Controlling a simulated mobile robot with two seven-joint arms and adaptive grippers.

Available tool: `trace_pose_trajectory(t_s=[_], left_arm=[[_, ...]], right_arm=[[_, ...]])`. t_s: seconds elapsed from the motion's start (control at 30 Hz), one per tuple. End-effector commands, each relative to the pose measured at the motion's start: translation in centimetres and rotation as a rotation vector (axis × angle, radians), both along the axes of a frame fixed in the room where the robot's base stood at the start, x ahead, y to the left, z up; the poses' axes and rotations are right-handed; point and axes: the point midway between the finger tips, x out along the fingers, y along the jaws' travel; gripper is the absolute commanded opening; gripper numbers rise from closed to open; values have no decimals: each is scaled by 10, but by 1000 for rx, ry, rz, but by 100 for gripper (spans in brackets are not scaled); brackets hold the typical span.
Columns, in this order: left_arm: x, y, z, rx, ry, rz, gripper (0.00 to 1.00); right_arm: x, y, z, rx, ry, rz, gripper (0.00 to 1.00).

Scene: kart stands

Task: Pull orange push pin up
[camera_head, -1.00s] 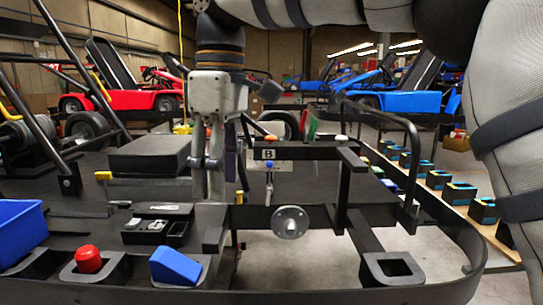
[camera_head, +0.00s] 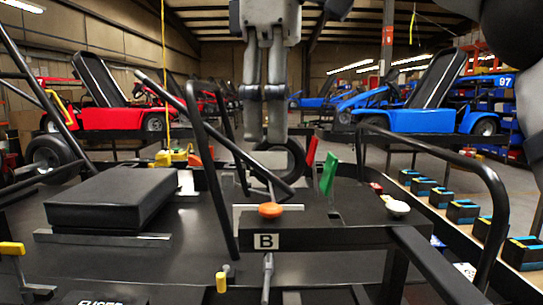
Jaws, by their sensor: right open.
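The orange push pin (camera_head: 270,210) is a round, flat-topped knob. It sits on top of a black box-shaped beam (camera_head: 330,233), just above a white plate marked "B" (camera_head: 266,241). My right gripper (camera_head: 265,139) hangs from the top of the picture with its two grey fingers pointing down. They are close to parallel with a narrow gap, open and empty. The fingertips show above the pin in the picture, with clear space between; the depth gap is hard to tell. My left gripper is not in view.
A red lever (camera_head: 311,152) and a green lever (camera_head: 328,173) stand behind the beam, right of the pin. A white knob (camera_head: 398,207) sits at the beam's right end. A slanted black bar (camera_head: 215,130) passes left of the pin. A black padded block (camera_head: 112,198) lies further left.

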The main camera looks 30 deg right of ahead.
Motion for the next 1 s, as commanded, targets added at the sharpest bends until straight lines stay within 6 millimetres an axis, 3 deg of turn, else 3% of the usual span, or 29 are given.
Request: trace_pose_trajectory(t_s=[0.2, 0.4, 0.53, 0.8, 0.87, 1.0], left_arm=[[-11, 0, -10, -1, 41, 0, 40], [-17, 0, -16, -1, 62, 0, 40], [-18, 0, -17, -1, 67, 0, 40], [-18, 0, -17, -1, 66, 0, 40], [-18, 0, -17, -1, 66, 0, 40], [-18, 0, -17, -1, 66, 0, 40]], right_arm=[[3, -1, -57, 0, 8, 2, 49], [3, -1, -94, 1, 5, 0, 49], [2, -1, -104, 0, 1, -1, 49], [2, -1, -106, 0, -3, -2, 49], [2, -1, -106, 0, -3, -2, 40], [2, -1, -106, 0, -3, -2, 8]])
